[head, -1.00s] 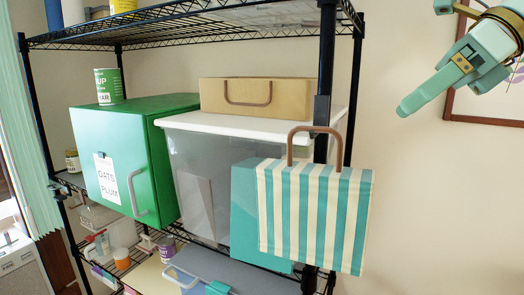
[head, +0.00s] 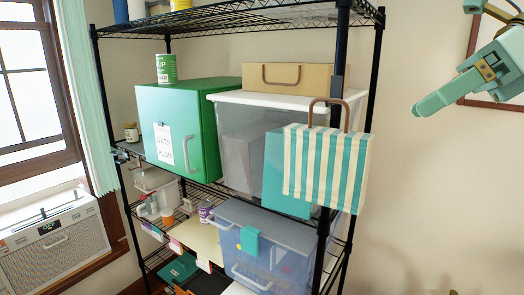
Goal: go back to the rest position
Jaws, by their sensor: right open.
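My right gripper (head: 440,98) is at the upper right of the head view, in front of the bare wall and to the right of the shelf rack. Its pale green fingers point left and down. It is open, with nothing seen between the fingers, and it touches nothing that I can see. My left gripper is out of view.
An air conditioner (head: 55,240) sits left.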

